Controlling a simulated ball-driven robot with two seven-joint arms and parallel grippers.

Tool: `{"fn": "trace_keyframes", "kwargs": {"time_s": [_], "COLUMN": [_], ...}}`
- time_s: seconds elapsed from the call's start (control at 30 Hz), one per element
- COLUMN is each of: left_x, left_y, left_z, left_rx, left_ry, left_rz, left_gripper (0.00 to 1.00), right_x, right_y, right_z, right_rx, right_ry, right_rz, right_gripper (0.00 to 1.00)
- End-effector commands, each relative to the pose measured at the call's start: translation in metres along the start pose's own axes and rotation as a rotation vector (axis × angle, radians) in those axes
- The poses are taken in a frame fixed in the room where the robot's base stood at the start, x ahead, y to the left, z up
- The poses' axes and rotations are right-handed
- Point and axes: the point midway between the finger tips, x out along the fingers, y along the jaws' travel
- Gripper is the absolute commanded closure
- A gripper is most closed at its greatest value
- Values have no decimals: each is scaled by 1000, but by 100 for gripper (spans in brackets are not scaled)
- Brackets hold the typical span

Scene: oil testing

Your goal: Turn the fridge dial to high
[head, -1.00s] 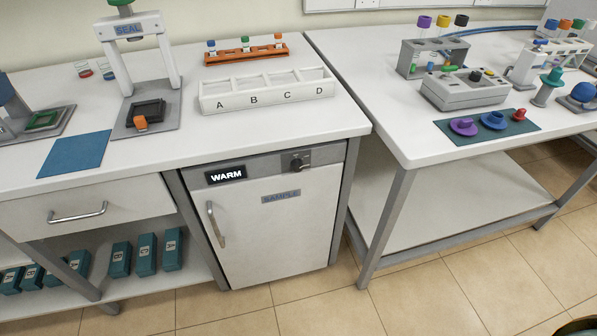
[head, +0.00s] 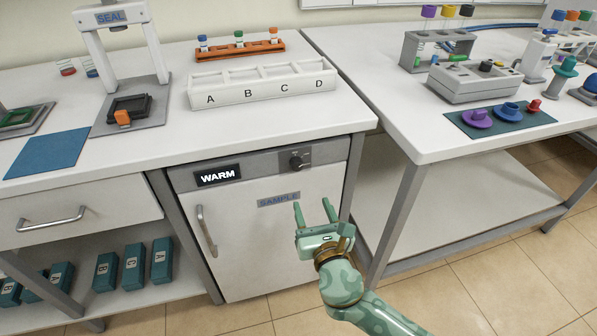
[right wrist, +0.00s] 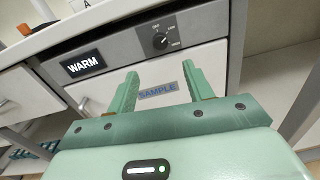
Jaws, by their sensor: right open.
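The fridge (head: 248,247) is a white box under the bench with a grey top panel, a handle on its left and a SAMPLE label. Its dial (head: 297,162) is a dark round knob at the right of the panel. The dial also shows in the right wrist view (right wrist: 160,41), with small markings around it. A lit display reads WARM (head: 218,176). My right gripper (head: 314,207) is open and empty in front of the fridge door, below the dial and apart from it. In the right wrist view its fingers (right wrist: 158,88) flank the SAMPLE label. My left gripper is not in view.
The bench edge (head: 270,143) overhangs just above the fridge panel. A white A-B-C-D rack (head: 262,92) stands on the bench. A second table (head: 410,150) is at the right, its leg near my right arm. A drawer handle (head: 50,222) sticks out at the left.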

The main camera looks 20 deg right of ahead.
Motion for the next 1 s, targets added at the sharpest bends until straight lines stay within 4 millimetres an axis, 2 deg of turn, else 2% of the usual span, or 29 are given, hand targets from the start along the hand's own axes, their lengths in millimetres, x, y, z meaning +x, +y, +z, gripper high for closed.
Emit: {"fn": "trace_keyframes", "kwargs": {"time_s": [0.03,0.3,0.5,0.7,0.97,1.0], "left_x": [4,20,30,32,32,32], "left_y": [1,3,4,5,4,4], "left_z": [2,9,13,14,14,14], "left_rx": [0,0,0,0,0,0], "left_ry": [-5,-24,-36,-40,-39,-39], "left_rz": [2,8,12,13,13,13], "left_gripper": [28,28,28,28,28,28], "right_x": [13,83,118,132,133,133], "right_y": [0,0,0,0,0,0], "right_z": [-2,-5,-5,-3,-2,-2], "right_rx": [2,4,6,6,6,6], "right_ry": [-1,2,4,4,3,3], "right_rz": [0,-1,1,1,1,1], "right_gripper": [49,49,49,49,49,60]}}
